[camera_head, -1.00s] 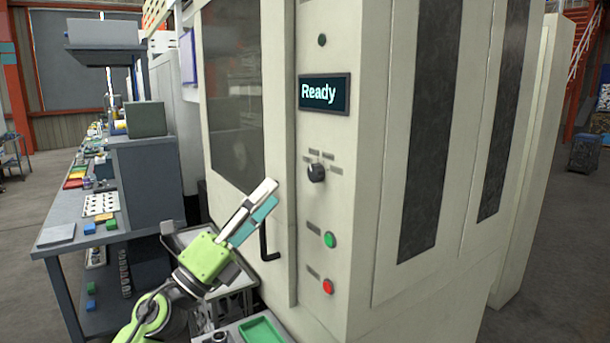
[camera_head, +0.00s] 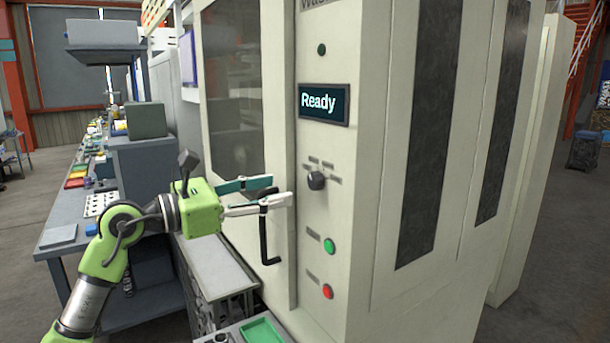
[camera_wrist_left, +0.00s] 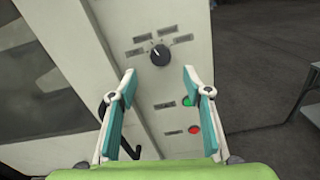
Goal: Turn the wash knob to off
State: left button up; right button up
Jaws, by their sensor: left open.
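The wash knob (camera_head: 316,180) is a dark round dial on the pale machine's front panel, below a screen (camera_head: 324,103) that reads "Ready". Several small label plates surround it. In the left wrist view the knob (camera_wrist_left: 160,55) lies ahead of and between the fingertips, with a light mark near its upper left edge. My left gripper (camera_head: 282,189) is open and empty, to the left of the knob and apart from it. Its two fingers also show in the left wrist view (camera_wrist_left: 158,78). The label text is too small to read. My right gripper is not in view.
A green button (camera_head: 329,246) and a red button (camera_head: 327,291) sit below the knob. A black door handle (camera_head: 266,240) is close below my left fingers. A workbench (camera_head: 58,238) with small parts stands at left.

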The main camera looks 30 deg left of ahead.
aim_at(312, 182)
pick_arm(q)
jog(key=p+x, duration=0.4)
jog(key=x, duration=0.3)
jog(key=shift+w+d+r, duration=0.1)
jog(key=shift+w+r, duration=0.05)
jog(key=shift+w, duration=0.15)
jog(key=shift+w+d, duration=0.2)
jog(key=shift+w, duration=0.2)
jog(key=c, duration=1.1)
